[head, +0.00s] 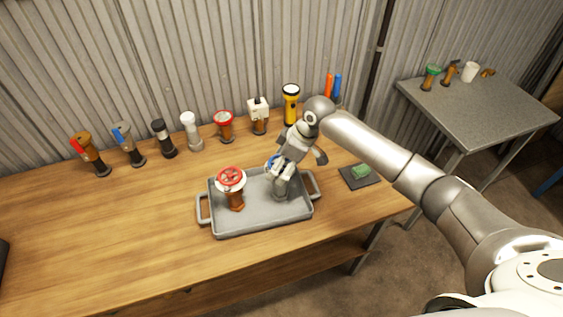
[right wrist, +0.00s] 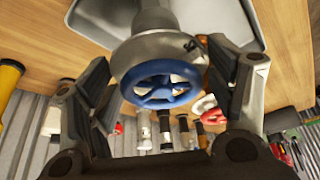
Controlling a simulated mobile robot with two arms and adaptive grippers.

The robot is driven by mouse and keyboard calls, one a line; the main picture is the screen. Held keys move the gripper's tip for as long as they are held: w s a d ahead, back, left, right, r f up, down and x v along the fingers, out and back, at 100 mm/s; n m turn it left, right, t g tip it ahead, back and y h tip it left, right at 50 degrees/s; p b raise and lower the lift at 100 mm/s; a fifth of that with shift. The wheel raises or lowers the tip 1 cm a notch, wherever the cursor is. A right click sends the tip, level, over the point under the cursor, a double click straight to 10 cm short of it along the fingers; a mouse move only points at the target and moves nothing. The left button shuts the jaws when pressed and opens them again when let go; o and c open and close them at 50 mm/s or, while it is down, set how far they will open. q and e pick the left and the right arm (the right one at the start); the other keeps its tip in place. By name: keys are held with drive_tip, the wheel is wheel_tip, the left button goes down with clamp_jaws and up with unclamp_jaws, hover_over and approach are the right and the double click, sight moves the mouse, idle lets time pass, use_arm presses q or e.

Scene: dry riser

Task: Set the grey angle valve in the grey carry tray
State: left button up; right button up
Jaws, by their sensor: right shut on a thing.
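The grey angle valve (head: 281,190) has a blue handwheel and stands upright at the right side of the grey carry tray (head: 240,222). My right gripper (head: 284,168) is around its upper part from above and shut on it. In the right wrist view the valve's blue handwheel (right wrist: 163,84) sits between the two fingers (right wrist: 163,95). The valve's base is at the tray floor; I cannot tell whether it bears on it. A tray corner also shows in the right wrist view (right wrist: 222,20). My left gripper is out of view.
A valve with a red handwheel (head: 232,181) stands in the tray's left half. Several valves and a yellow torch (head: 290,105) line the back of the wooden table (head: 120,235). A green item on a dark pad (head: 361,174) lies right of the tray. The table's left front is clear.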

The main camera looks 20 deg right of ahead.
drive_tip(key=shift+w+f, duration=0.1)
drive_tip(key=shift+f, duration=0.2)
drive_tip(key=o, duration=1.9)
drive_tip(key=shift+f, duration=0.15)
drive_tip(key=b+v, duration=0.2)
drive_tip(key=v, duration=1)
